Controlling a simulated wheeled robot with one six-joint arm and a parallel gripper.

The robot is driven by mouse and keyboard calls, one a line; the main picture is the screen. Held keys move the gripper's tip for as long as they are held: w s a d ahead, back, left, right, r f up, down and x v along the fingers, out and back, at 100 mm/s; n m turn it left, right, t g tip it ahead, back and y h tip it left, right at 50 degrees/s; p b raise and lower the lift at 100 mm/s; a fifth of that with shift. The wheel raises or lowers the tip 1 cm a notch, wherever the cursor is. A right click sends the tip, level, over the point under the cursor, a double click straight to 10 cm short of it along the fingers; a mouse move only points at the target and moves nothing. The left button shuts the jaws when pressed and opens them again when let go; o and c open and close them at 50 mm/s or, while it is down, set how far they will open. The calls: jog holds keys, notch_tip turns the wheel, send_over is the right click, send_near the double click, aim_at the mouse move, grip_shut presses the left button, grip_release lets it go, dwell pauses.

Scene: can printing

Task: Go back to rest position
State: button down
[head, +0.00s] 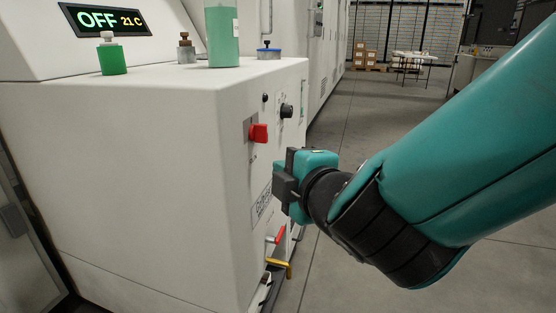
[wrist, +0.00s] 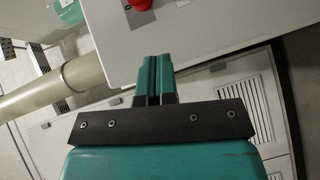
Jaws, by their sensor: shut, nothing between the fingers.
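My gripper (wrist: 153,78) shows in the wrist view with its two teal fingers side by side, shut and empty. In the head view my gripper (head: 282,188) is at the end of my teal arm, in front of the side of the white machine (head: 150,160), below the red knob (head: 258,133). I cannot tell how wide the gap to the machine is. A red knob also shows in the wrist view (wrist: 141,4) at the top, beyond the fingertips.
The machine's display (head: 105,20) reads OFF 21C. A green bottle (head: 222,38) and small capped containers stand on its top. A red handle (head: 276,235) and a yellow handle (head: 279,264) sit low on its side. Open floor (head: 345,110) lies behind, with boxes (head: 365,57) far back.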

jog(key=s+d+f+m+g+h, duration=0.45)
jog(key=d+f+m+g, duration=0.2)
jog(key=d+m, duration=0.3)
jog(key=s+d+r+m+g+y, duration=0.2)
jog(key=s+m+g, duration=0.3)
jog(key=s+g, duration=0.75)
notch_tip(320, 180, up, 35)
jog(key=s+t+p, duration=0.3)
jog(key=t+p, duration=0.1)
jog(key=p, duration=3.1)
jog(key=shift+f, duration=0.2)
jog(key=c, duration=1.8)
grip_release()
jog(key=shift+a+n, duration=0.1)
jog(key=shift+n, duration=0.15)
jog(key=shift+c, duration=0.2)
